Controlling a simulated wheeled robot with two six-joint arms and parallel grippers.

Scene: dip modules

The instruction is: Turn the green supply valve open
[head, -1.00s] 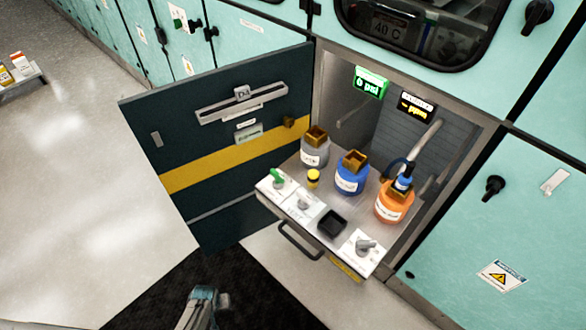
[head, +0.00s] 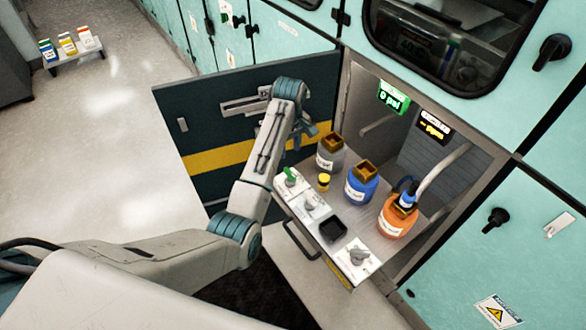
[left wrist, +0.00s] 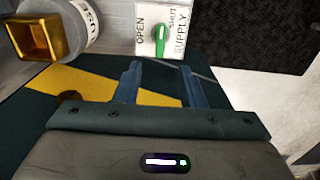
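The green supply valve (head: 290,176) sits on a white plate at the left front corner of the pulled-out shelf. In the left wrist view its green handle (left wrist: 160,40) stands upright in the picture, between the words OPEN and SHUT, with SUPPLY at the right. My left gripper (left wrist: 160,82) is open and empty, its two fingers pointing toward the handle but apart from it. In the head view my left arm reaches over from the left, and its wrist is above and behind the valve, by the open door. My right gripper is not in view.
On the shelf (head: 299,216) stand a grey bottle (head: 331,155), a blue bottle (head: 361,186), an orange bottle (head: 397,218) and a small yellow-capped vial (head: 324,182). Two grey valves (head: 310,202) (head: 357,256) and a black tray (head: 333,230) are nearby. The dark door (head: 190,110) stands open. A green display (head: 394,97) reads 0 psi.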

